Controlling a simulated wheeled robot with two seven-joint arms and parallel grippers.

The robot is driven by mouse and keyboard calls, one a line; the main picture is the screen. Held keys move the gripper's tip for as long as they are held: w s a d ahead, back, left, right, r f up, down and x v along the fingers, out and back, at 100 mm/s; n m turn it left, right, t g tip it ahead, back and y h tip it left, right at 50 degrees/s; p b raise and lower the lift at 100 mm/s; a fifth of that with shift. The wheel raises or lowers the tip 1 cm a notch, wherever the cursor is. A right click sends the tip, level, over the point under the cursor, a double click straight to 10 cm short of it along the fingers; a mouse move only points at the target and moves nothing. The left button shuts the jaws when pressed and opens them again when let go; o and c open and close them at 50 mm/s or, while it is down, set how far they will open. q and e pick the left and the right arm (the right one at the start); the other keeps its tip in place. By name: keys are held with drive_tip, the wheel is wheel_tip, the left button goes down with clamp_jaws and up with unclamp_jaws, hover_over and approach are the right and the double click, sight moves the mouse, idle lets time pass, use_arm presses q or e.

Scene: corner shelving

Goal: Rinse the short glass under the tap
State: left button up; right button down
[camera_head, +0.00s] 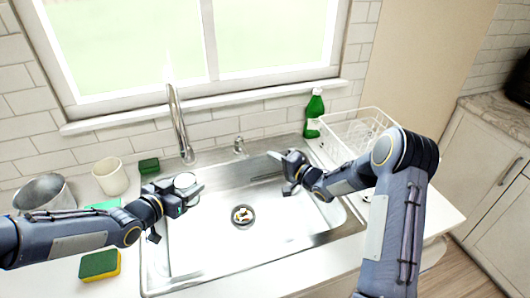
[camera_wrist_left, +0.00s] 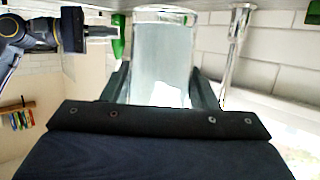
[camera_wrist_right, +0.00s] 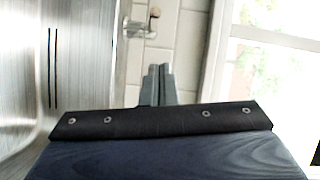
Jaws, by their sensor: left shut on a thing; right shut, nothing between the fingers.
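The short glass (camera_head: 185,181) is clear and sits between the fingers of my left gripper (camera_head: 188,192), over the left part of the sink (camera_head: 210,232). It fills the upper middle of the left wrist view (camera_wrist_left: 162,52), between the two dark fingers. The tall chrome tap (camera_head: 178,120) rises at the back of the sink, behind the glass; it also shows right of the glass in the left wrist view (camera_wrist_left: 236,50). I see no clear water stream. My right gripper (camera_head: 288,160) is shut and empty above the sink's back right; its fingertips meet in the right wrist view (camera_wrist_right: 158,72).
A tap lever (camera_head: 239,146) stands at the sink's back edge. A green bottle (camera_head: 314,110) and white dish rack (camera_head: 345,135) are at the right. A cream cup (camera_head: 111,177), metal pot (camera_head: 45,192), dark green sponge (camera_head: 149,165) and yellow-green sponge (camera_head: 99,265) are left.

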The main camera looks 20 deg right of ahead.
drive_tip(key=shift+a+v, duration=0.15)
drive_tip(key=shift+v, duration=1)
drive_tip(key=shift+a+v, duration=0.15)
drive_tip(key=shift+v, duration=1.05)
drive_tip(key=shift+s+f, duration=0.15)
drive_tip(key=shift+f, duration=0.05)
